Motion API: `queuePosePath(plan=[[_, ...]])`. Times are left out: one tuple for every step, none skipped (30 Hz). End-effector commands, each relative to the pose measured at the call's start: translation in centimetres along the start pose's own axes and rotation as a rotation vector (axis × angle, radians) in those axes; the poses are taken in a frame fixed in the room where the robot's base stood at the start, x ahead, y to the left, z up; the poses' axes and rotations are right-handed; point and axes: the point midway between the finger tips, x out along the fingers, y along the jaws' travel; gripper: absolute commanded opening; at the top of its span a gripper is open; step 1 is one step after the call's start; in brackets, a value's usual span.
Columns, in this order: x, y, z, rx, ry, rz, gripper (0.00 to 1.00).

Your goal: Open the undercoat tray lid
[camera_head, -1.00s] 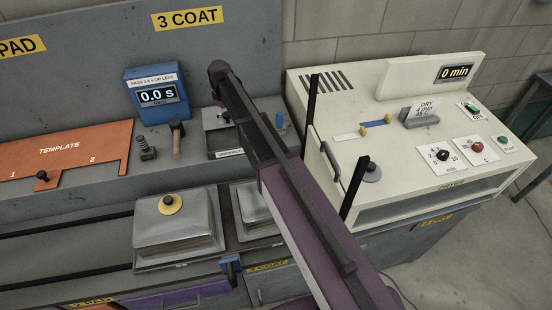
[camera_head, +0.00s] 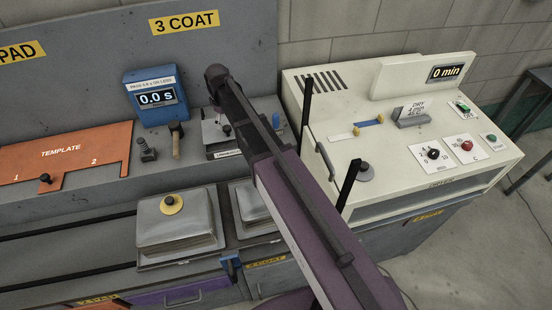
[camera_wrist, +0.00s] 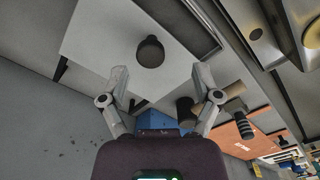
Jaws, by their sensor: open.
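The undercoat tray (camera_head: 228,154) sits on the back ledge beside the blue timer, with a partly readable label on its front. Its light flat lid carries a small dark knob (camera_head: 227,130), and my arm hides its right part. In the wrist view the pale lid (camera_wrist: 100,30) looks flat and closed, with the round dark knob (camera_wrist: 150,50) standing on it. My gripper (camera_wrist: 162,72) is open and empty. Its two fingertips are spread to either side of the knob's line, with the knob just beyond them. In the head view my gripper cannot be made out.
The blue timer (camera_head: 157,94) and a wooden-handled tool (camera_head: 177,140) stand left of the tray. An orange template (camera_head: 80,150) lies farther left. A metal lidded box (camera_head: 175,228) is in front. The cream dryer (camera_head: 400,140) with dark upright bars (camera_head: 307,98) stands close on the right.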

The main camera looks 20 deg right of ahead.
Motion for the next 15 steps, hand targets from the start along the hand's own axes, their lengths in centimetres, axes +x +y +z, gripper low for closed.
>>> queuePosePath(plan=[[-0.9, 0.0, 0.0, 0.000, 0.000, 0.000, 0.81], [-1.1, 0.0, 0.0, 0.000, 0.000, 0.000, 0.81], [-1.5, 0.0, 0.0, 0.000, 0.000, 0.000, 0.81], [-1.7, 0.0, 0.0, 0.000, 0.000, 0.000, 0.81], [-2.0, 0.0, 0.0, 0.000, 0.000, 0.000, 0.81], [-2.3, 0.0, 0.0, 0.000, 0.000, 0.000, 0.81], [-2.5, 0.0, 0.0, 0.000, 0.000, 0.000, 0.81], [-2.8, 0.0, 0.0, 0.000, 0.000, 0.000, 0.81], [-3.1, 0.0, 0.0, 0.000, 0.000, 0.000, 0.81], [-3.4, 0.0, 0.0, 0.000, 0.000, 0.000, 0.81], [-3.6, 0.0, 0.0, 0.000, 0.000, 0.000, 0.81], [-4.0, 0.0, 0.0, 0.000, 0.000, 0.000, 0.81], [-4.2, 0.0, 0.0, 0.000, 0.000, 0.000, 0.81], [-4.5, 0.0, 0.0, 0.000, 0.000, 0.000, 0.81], [-4.8, 0.0, 0.0, 0.000, 0.000, 0.000, 0.81]])
